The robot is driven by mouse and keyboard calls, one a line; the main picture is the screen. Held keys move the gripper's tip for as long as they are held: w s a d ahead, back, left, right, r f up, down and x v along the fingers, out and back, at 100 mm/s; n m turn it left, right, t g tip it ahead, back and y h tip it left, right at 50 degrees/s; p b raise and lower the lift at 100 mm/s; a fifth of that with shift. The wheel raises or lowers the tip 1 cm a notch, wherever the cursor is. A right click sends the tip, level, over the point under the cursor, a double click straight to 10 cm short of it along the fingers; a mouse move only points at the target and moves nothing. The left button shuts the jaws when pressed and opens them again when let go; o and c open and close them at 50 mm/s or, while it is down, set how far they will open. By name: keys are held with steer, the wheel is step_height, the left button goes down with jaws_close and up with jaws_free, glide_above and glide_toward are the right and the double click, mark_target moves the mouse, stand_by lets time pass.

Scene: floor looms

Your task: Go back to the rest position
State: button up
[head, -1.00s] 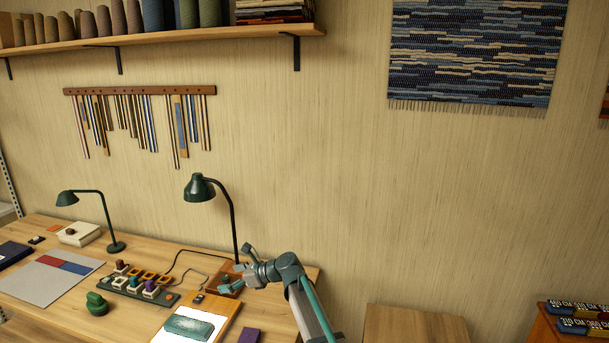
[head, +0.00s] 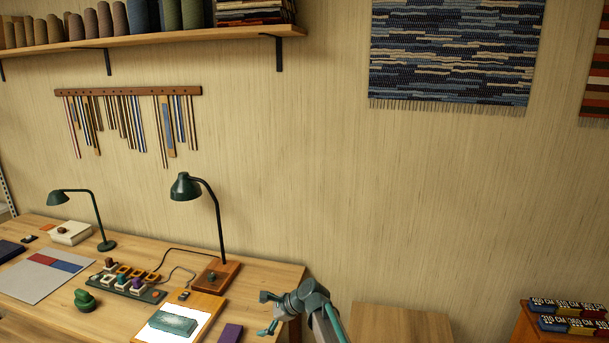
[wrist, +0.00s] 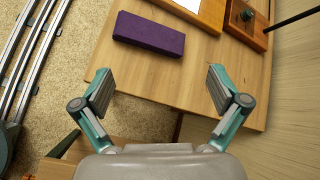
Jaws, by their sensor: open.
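My gripper (head: 269,313) is at the right end of the worktable (head: 262,275) in the head view. In the wrist view my gripper (wrist: 160,92) is open with nothing between its fingers. Below and between the fingers are the table's corner edge and bare wood. A purple block (wrist: 149,33) lies on the table beyond the fingertips, apart from them. It also shows in the head view (head: 231,333).
A rack of small spools (head: 127,281) lies left. A wooden surface (head: 400,322) and a box of labelled items (head: 566,318) are right.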

steer(key=s+d+f+n+g+h, duration=0.2)
steer(key=s+d+f+n+h, duration=0.45)
steer(key=s+d, duration=0.75)
steer(key=s+d+f+n+g+h, duration=0.1)
steer(key=s+d+f+n+h, duration=0.2)
steer(key=s+d+f+n, duration=1.1)
steer(key=s+f+m+g+b, duration=0.1)
steer(key=s+f+g+b, duration=0.1)
steer(key=s+f+b, duration=0.5)
steer(key=s+d+f+m+g+b, duration=0.1)
steer(key=s+f+b, duration=0.6)
steer(key=f, duration=0.9)
steer(key=s+d+f+m+g+b, duration=0.1)
steer(key=s+f+m+g+b, duration=0.2)
steer(key=s+f+b, duration=0.4)
steer(key=s+f, duration=0.5)
steer(key=shift+f+g, duration=0.2)
steer(key=shift+g, duration=0.2)
